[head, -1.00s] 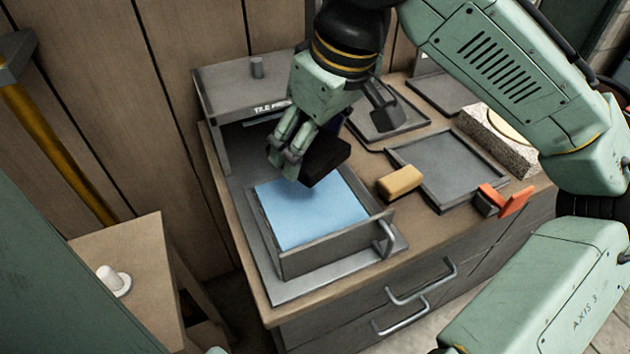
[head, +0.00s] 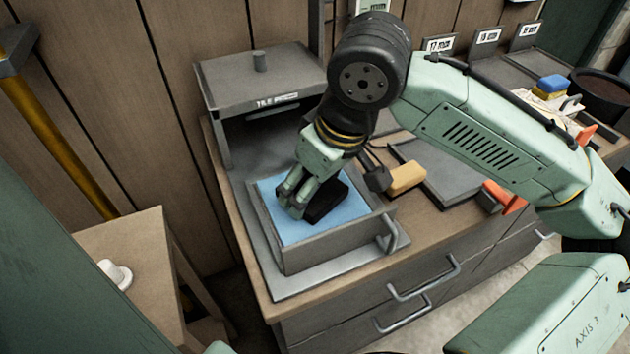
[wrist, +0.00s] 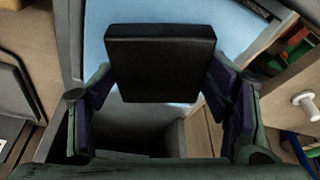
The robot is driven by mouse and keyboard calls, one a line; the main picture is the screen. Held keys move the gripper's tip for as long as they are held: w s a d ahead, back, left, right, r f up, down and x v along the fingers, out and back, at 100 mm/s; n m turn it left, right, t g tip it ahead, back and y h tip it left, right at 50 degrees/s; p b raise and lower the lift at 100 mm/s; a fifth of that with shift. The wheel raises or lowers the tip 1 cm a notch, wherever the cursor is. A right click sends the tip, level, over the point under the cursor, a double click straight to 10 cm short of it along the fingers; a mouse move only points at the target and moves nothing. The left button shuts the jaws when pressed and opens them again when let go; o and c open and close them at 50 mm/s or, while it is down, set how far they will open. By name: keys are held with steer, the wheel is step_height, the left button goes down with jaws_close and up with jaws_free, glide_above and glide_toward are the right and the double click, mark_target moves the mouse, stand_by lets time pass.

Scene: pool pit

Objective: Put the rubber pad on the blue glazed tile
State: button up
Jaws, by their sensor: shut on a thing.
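The black rubber pad (head: 327,203) is held in my gripper (head: 301,212), low over the blue glazed tile (head: 299,231). In the wrist view the pad (wrist: 160,62) sits between the two fingers of my gripper (wrist: 160,95), which are shut on its sides. The blue tile (wrist: 240,28) shows behind the pad there. The tile lies flat in a grey open tray with a front wall and a handle (head: 390,234). The pad hides the tile's middle and right part. I cannot tell whether the pad touches the tile.
A grey box labelled as a tile press or similar (head: 262,78) stands behind the tray. A tan block (head: 407,178), a dark flat tray (head: 450,172) and an orange-handled tool (head: 503,197) lie to the right. A small stand with a white knob (head: 116,274) is at left.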

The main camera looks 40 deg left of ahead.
steer(key=shift+f, duration=0.1)
steer(key=o, duration=1.3)
steer(key=p+v, duration=0.1)
steer(key=v, duration=1.1)
steer(key=shift+s, duration=0.1)
